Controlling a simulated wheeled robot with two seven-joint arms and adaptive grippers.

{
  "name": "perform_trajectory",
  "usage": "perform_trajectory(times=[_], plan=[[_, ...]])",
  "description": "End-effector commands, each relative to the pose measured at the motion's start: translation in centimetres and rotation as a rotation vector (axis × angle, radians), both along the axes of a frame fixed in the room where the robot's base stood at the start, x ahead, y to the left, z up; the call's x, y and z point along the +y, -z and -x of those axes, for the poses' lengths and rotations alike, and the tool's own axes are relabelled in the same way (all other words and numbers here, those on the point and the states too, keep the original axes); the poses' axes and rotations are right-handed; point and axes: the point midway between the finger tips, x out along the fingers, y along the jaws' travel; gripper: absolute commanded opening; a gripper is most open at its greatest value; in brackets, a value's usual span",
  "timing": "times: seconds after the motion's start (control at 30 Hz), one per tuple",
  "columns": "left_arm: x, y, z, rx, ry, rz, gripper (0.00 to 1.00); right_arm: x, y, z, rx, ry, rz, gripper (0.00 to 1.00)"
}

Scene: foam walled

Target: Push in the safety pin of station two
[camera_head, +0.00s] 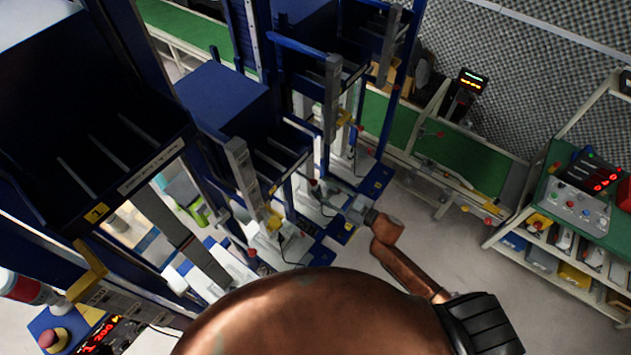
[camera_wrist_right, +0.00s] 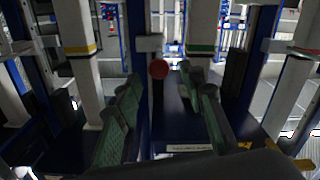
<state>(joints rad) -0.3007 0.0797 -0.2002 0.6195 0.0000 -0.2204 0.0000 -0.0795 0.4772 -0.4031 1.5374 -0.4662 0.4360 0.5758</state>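My right gripper (camera_head: 326,192) reaches in among the blue station frames in the head view. In the right wrist view its two green-padded fingers (camera_wrist_right: 163,108) stand apart with a gap between them. A red ball knob (camera_wrist_right: 158,69) on a dark stem shows in that gap, beyond the fingertips. It looks like the safety pin's head; contact with the fingers is not visible. In the head view a small red knob (camera_head: 313,182) shows by the fingertips. My left gripper is not in view.
Blue frames with grey uprights (camera_head: 333,95) stand close around the right gripper. A green conveyor (camera_head: 470,165) runs behind on the right. A control bench (camera_head: 575,205) with red displays stands at the far right. Grey floor is clear between the bench and the stations.

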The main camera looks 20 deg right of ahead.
Motion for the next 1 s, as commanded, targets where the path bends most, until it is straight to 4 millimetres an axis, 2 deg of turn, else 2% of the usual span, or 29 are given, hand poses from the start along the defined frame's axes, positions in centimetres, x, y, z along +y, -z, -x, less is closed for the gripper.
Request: perform_trajectory(times=[0.1,0.23,0.6,1.0], plan=[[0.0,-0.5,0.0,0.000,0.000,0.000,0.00,1.2,-0.2,-1.5,-0.001,0.001,-0.001,0.37],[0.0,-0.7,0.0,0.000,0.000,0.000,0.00,1.9,-0.1,-2.5,0.000,0.001,0.000,0.37],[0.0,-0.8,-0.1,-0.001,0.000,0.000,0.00,2.3,0.1,-3.0,0.001,0.001,0.000,0.37],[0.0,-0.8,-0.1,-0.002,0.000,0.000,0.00,2.3,0.0,-3.0,0.001,0.001,0.001,0.10]])
